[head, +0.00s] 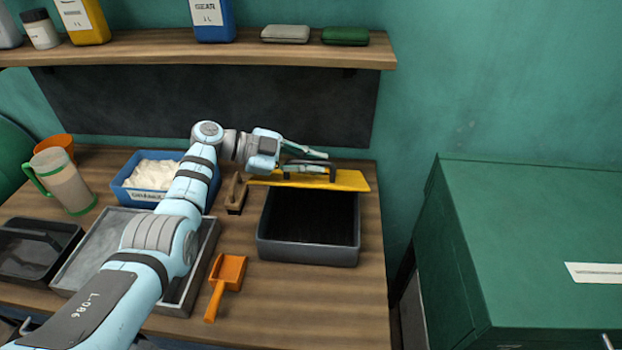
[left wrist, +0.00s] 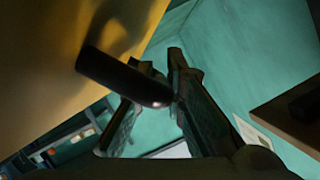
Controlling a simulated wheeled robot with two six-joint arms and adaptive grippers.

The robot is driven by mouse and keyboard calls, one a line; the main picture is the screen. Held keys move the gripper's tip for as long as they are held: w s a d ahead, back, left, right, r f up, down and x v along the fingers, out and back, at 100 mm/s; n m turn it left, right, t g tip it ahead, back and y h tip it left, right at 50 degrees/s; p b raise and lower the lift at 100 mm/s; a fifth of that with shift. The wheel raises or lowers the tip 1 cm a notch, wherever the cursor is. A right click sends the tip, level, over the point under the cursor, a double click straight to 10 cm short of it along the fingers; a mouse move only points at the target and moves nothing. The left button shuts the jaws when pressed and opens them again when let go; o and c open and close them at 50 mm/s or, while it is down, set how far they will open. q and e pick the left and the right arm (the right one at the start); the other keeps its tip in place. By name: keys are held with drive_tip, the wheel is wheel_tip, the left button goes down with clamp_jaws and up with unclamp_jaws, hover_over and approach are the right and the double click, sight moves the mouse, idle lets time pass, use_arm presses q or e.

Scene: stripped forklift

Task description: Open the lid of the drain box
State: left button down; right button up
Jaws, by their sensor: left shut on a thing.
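The drain box (head: 306,252) is a dark grey open-topped box on the right of the wooden bench, and its dark inside shows. Its yellow lid (head: 352,181) stands raised along the box's back edge, with a black bar handle (head: 333,172) on it. My left gripper (head: 318,163) reaches in from the left and is shut on the handle. In the left wrist view the dark handle (left wrist: 115,76) sticks out from the yellow lid (left wrist: 50,60) and runs to the fingers (left wrist: 165,85). My right gripper is not in view.
An orange scoop (head: 228,275) lies left of the box, and a wooden-handled brush (head: 236,193) lies at its back left. A blue bin (head: 145,193) holds white material. A shelf (head: 230,50) hangs above. A green cabinet (head: 530,240) stands at the right.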

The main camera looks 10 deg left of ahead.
use_arm(q)
drive_tip(key=shift+w+r, duration=0.3)
drive_tip(key=c, duration=1.7)
unclamp_jaws()
drive_tip(key=shift+o, duration=0.2)
drive_tip(key=v, duration=1.2)
drive_tip(key=shift+a, duration=0.15)
